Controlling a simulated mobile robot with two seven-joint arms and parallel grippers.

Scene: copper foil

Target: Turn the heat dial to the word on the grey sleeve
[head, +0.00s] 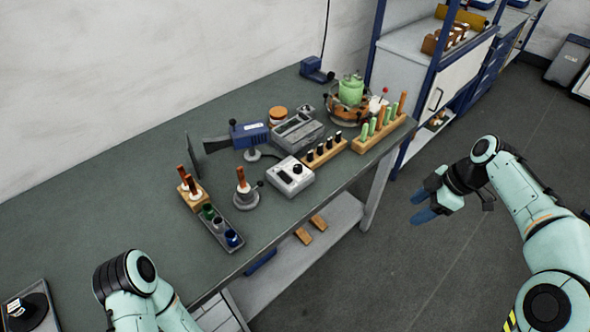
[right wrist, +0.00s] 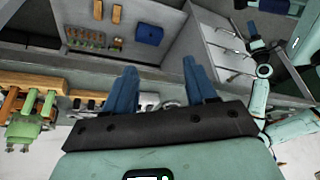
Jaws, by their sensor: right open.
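A pale box with a black dial (head: 291,176) sits near the front edge of the green-topped bench; its lettering is too small to read. A small tray (head: 208,232) left of it holds green, grey and blue cylinders. The middle, grey one (head: 219,222) may be the grey sleeve; no word is legible. My right gripper (head: 420,206) is open and empty, off the bench over the floor to the right, well apart from the dial. Its two blue fingers show spread in the right wrist view (right wrist: 159,64). My left gripper (right wrist: 255,32) is small there; its jaws are unclear.
Around the dial box stand a rack of black-topped tools (head: 325,152), a round-based stand (head: 245,198), a blue heat tool (head: 250,134) and a grey instrument (head: 299,130). A wooden rack (head: 379,134) is at the bench's right end. The left bench top is mostly clear.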

